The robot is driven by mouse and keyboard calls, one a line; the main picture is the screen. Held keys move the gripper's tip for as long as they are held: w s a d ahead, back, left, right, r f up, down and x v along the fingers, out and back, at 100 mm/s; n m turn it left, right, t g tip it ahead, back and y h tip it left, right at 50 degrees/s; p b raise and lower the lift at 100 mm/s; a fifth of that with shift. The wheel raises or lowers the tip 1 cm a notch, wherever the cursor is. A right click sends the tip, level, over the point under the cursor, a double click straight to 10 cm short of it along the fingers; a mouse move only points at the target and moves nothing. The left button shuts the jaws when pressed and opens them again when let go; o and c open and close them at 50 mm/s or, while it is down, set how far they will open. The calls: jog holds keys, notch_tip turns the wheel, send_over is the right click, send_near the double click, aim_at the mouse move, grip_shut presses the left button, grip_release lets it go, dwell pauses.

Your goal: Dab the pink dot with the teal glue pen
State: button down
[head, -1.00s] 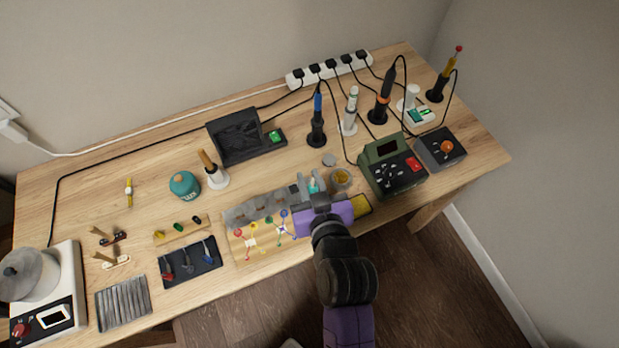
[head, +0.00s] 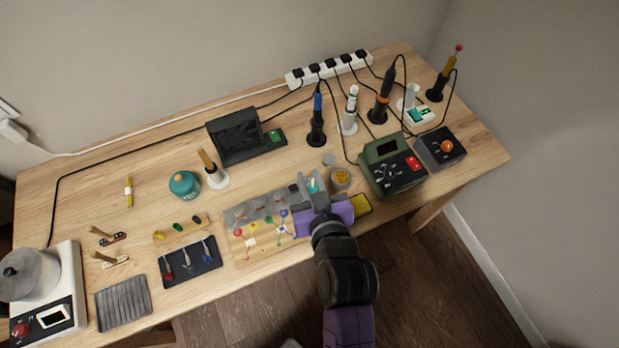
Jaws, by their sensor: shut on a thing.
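My gripper (head: 314,187) is over the front part of the bench, at the right end of a wooden board (head: 240,255) with coloured dots. It is shut on the teal glue pen (head: 313,185), of which only a small teal and white part shows between the fingers. The pen's tip is hidden by the gripper. Red, yellow, green and blue dots show on the board. I cannot make out the pink dot; my purple gripper body covers the board's right end.
A grey strip (head: 242,213) lies along the board's back edge. A round tin (head: 340,178) and a green device (head: 392,165) stand close on the right. A yellow sponge-like block (head: 361,204) is beside my gripper. Upright tools in stands (head: 317,130) are behind.

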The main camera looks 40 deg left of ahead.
jog(key=shift+f, duration=0.3)
jog(key=shift+f+b, duration=0.25)
jog(key=shift+b, duration=0.15)
jog(key=shift+f, duration=0.2)
dwell(0.8)
jog(key=shift+r, duration=0.1)
dwell(0.4)
notch_tip(320, 180, up, 7)
jog(key=p, duration=0.5)
dwell(0.3)
jog(key=d+r, duration=0.2)
jog(key=d, duration=0.6)
dwell(0.5)
dwell(0.4)
